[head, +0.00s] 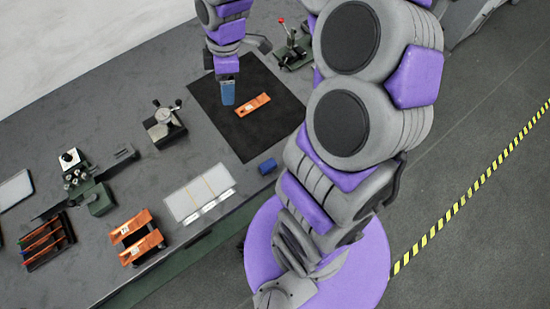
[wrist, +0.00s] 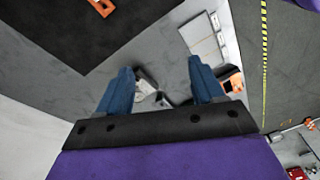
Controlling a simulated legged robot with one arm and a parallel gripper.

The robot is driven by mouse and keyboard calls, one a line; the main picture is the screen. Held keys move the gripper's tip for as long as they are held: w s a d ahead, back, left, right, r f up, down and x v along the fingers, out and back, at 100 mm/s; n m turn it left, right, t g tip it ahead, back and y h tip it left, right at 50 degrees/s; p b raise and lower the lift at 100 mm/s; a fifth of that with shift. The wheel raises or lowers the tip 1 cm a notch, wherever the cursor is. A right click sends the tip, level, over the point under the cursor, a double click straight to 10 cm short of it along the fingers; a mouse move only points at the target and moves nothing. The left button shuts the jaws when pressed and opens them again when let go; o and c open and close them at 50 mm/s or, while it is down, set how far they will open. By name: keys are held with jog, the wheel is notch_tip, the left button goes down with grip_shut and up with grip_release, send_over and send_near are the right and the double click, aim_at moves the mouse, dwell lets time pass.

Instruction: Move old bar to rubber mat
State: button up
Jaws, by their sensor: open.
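An orange-copper bar (head: 253,105) with a pale label lies on the black rubber mat (head: 240,140). I cannot tell from its look whether it is the old bar. Part of it shows at the top edge of the wrist view (wrist: 103,6), on the dark mat (wrist: 60,30). Two similar orange bars (head: 137,238) sit side by side at the bench's front edge; they are small in the wrist view (wrist: 232,82). My gripper (head: 227,100) hangs over the mat, just left of the bar and apart from it. Its blue fingers (wrist: 158,78) are open with nothing between them.
A pale tray (head: 199,194) and a small blue block (head: 267,166) lie near the front edge. A grey clamp device (head: 163,125), a green machine (head: 85,180) and a rack of coloured-handled tools (head: 46,241) stand left. A lever device (head: 292,47) stands behind the mat.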

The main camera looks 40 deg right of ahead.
jog(key=s+a+r+m+h, duration=0.1)
jog(key=s+m, duration=0.6)
jog(key=s, duration=0.6)
jog(key=s+a+r+m+g+h, duration=0.1)
jog(key=s+m, duration=0.5)
jog(key=s, duration=0.7)
jog(key=shift+a+r+m, duration=0.4)
jog(key=shift+a+r, duration=0.3)
jog(key=shift+r, duration=0.05)
